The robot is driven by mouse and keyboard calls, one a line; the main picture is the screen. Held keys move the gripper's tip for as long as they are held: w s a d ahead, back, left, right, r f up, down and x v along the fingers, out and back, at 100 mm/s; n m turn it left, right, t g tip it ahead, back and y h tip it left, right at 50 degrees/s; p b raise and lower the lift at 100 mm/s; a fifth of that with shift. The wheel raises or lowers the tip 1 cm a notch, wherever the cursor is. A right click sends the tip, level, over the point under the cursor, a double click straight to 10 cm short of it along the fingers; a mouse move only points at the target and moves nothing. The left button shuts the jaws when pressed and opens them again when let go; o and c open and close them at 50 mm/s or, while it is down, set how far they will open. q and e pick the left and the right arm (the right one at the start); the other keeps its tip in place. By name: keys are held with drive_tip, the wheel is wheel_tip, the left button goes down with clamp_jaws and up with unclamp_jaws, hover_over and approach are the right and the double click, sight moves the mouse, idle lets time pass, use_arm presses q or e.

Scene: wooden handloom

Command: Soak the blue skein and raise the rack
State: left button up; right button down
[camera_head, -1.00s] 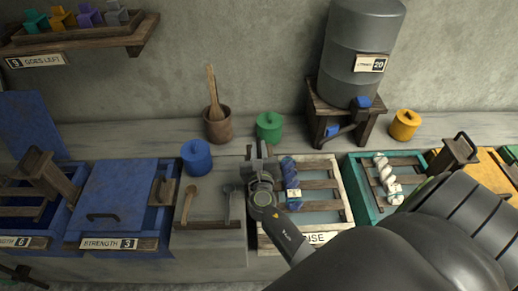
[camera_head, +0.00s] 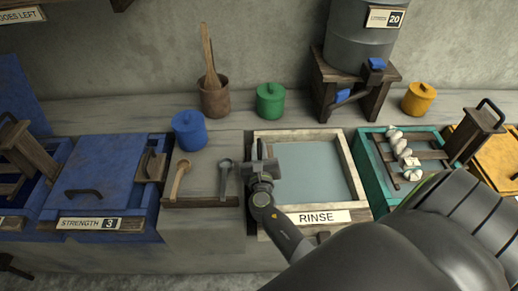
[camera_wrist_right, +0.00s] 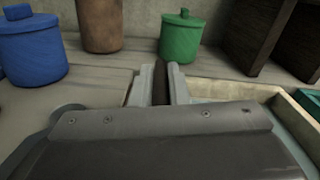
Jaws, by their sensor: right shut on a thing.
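The RINSE vat (camera_head: 348,160) has a pale wooden rim and holds grey-blue liquid (camera_head: 305,175). Its rack slats and the blue skein are not visible; the liquid surface is bare. My right gripper (camera_head: 260,168) is at the vat's left rim, low down. In the right wrist view the gripper (camera_wrist_right: 161,90) is shut on a thin dark bar (camera_wrist_right: 160,78), which looks like the rinse rack's handle.
A teal vat (camera_head: 369,180) with a white skein (camera_head: 402,148) on its rack is to the right. Left are spoons (camera_head: 180,180) on a board and a closed blue vat (camera_head: 105,165). Blue (camera_head: 189,130), green (camera_head: 270,101) and yellow (camera_head: 419,98) jars stand behind.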

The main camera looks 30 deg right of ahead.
wheel_tip(320, 180, down, 3)
drive_tip(key=shift+f+b, duration=0.15)
drive_tip(key=shift+b, duration=0.75)
use_arm(q)
wheel_tip(320, 180, down, 3)
drive_tip(key=shift+r, duration=0.1)
use_arm(e)
drive_tip(key=shift+s, duration=0.1)
drive_tip(key=shift+f, duration=0.1)
drive_tip(key=c, duration=1.5)
unclamp_jaws()
drive_tip(key=shift+d+f, duration=0.1)
use_arm(q)
drive_tip(key=shift+w+d, duration=0.1)
use_arm(e)
drive_tip(key=shift+o, duration=0.2)
drive_tip(key=shift+r, duration=0.2)
